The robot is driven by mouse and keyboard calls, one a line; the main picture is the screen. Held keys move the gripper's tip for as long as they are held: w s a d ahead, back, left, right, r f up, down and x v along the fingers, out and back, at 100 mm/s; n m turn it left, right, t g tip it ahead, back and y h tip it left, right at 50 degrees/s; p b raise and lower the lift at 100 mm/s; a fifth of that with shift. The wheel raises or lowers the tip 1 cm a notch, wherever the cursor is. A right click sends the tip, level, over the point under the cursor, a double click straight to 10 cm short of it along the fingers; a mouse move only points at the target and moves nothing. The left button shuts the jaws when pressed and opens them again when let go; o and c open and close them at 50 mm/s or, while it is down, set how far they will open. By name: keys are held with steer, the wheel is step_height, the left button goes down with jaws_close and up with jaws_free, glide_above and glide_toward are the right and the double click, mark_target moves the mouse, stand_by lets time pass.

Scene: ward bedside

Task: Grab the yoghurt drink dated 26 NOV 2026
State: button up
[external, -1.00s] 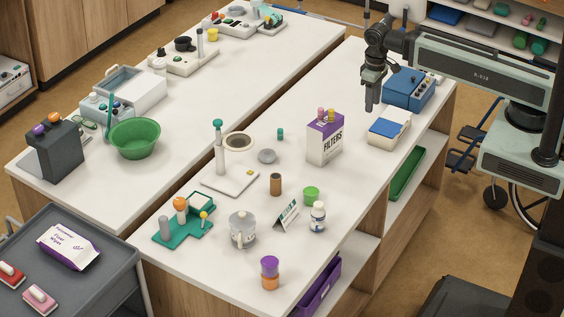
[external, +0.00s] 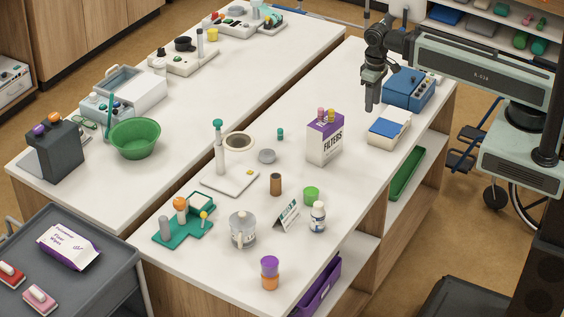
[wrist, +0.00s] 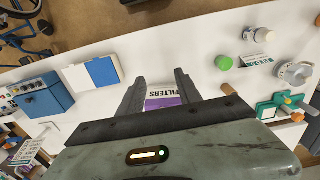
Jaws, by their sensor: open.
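My gripper (external: 372,103) hangs open and empty above the far right part of the near table, up and right of the filters box. In the wrist view its two fingers (wrist: 158,82) stand apart, with the box between and beyond them. A small white bottle with a dark label (external: 318,217) stands near the right edge of the table; it also shows in the wrist view (wrist: 262,36), well right of my fingers. It may be the yoghurt drink, but I cannot tell. I can read no date on anything.
The white and purple filters box (external: 324,140) stands between my gripper and the bottle. Around the bottle are a green lid (external: 311,194), a folded card (external: 287,216) and a glass jar (external: 242,229). A blue machine (external: 409,92) and a blue-topped box (external: 388,130) are near my gripper.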

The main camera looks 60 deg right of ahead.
steer(key=shift+o, duration=0.3)
steer(key=o, duration=0.5)
